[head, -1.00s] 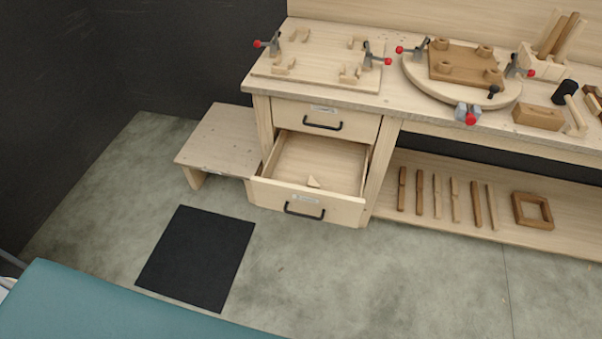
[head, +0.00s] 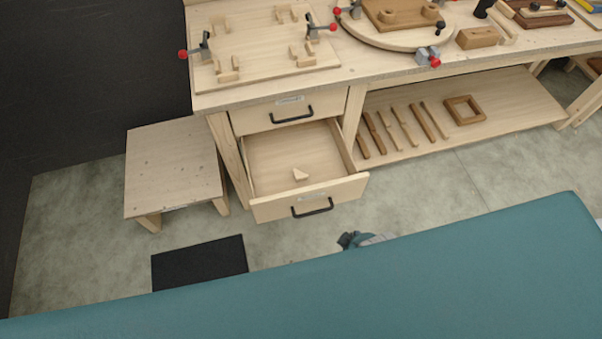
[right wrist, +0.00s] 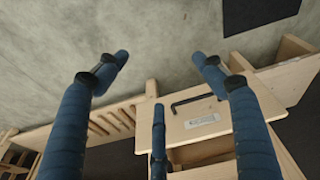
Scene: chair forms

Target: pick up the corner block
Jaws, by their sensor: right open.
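The corner block (head: 300,174) is a small pale wooden wedge. It lies inside the open lower drawer (head: 265,205) of the workbench, on the drawer floor near its front, in the head view. My right gripper (right wrist: 160,58) shows in the right wrist view with its blue fingers spread apart and nothing between them. The drawer's front and black handle lie beyond the fingers there, and the corner block cannot be seen in that view. A small part of a gripper shows above my teal body in the head view. My left gripper is not in view.
The workbench top (head: 350,78) holds a board with clamps and a round form. A low step stool (head: 170,165) stands left of the drawer. A lower shelf (head: 510,105) holds several wooden strips and a frame. A black mat (head: 198,262) lies on the floor.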

